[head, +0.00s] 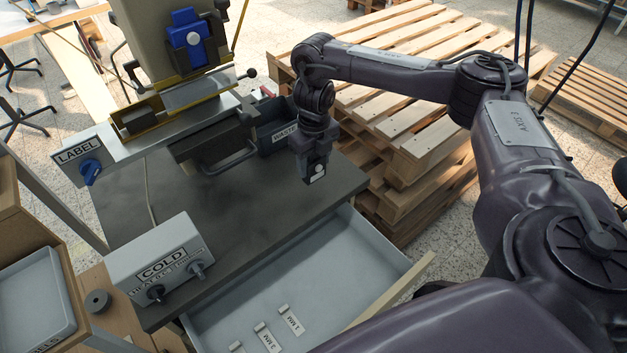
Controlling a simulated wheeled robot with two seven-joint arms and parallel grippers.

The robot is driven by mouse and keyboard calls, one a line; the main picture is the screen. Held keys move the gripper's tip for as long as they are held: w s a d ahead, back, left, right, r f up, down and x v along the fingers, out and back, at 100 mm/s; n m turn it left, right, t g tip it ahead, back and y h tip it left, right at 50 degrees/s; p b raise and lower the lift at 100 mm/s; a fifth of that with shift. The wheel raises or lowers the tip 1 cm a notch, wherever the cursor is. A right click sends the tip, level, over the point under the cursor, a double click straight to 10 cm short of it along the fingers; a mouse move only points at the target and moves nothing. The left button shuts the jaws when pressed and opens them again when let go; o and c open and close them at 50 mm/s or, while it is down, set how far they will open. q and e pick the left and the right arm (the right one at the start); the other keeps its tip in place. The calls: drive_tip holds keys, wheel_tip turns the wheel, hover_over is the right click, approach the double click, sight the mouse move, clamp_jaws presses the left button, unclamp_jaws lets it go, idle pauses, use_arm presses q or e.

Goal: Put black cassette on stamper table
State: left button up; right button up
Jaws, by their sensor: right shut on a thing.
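My right gripper (315,178) points down above the right part of the dark bench top (245,215). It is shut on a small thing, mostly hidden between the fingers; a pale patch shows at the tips. I cannot tell if this is the black cassette. The stamper (155,35) stands at the back left, with a blue part on its head. Below its head are a grey plate (197,90) with yellow edging and a dark block (143,114). A dark handled part (205,143) juts out in front. My left gripper is not in view.
An open grey drawer (300,285) below the bench holds small tags marked in MM. A COLD control box (160,262) sits front left, a LABEL panel (82,155) behind it. Pallets (400,130) are stacked right.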

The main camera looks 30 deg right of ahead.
sight(314, 175)
wheel_tip(314, 175, down, 2)
drive_tip(key=shift+f+b, duration=0.2)
drive_tip(key=shift+b, duration=0.1)
drive_tip(key=shift+f+b, duration=0.4)
drive_tip(key=shift+f, duration=1.1)
drive_tip(key=shift+f, duration=0.1)
drive_tip(key=o, duration=1)
wheel_tip(314, 175, up, 12)
drive_tip(key=p, duration=0.4)
drive_tip(key=shift+f, duration=0.2)
drive_tip(key=shift+r+p, duration=0.35)
drive_tip(key=shift+r, duration=0.05)
